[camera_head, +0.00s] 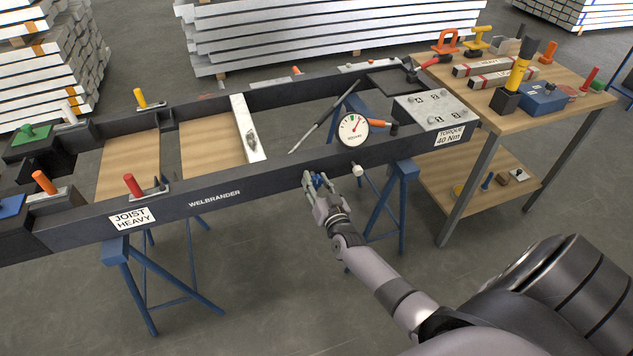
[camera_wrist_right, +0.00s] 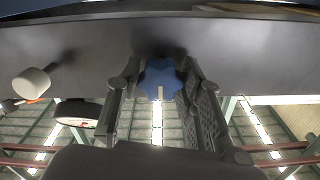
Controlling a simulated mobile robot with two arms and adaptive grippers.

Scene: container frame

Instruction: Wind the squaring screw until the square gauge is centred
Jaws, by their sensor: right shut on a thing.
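The squaring screw's blue lobed knob (camera_head: 318,179) sits on the front face of the dark frame (camera_head: 216,196). My right gripper (camera_head: 314,184) is shut on it, fingers to either side. The round white square gauge (camera_head: 353,130) stands at the frame's front rail, right of the knob. Its dial has green and red marks, but the exact needle reading is too small to tell. My left gripper is not in view.
A white knob (camera_head: 358,170) sticks out right of the blue one; it also shows in the right wrist view (camera_wrist_right: 32,82). Blue trestles (camera_head: 402,190) stand below the frame. A tool-laden wooden bench (camera_head: 560,112) stands at the right. A white bar (camera_head: 248,128) crosses the frame.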

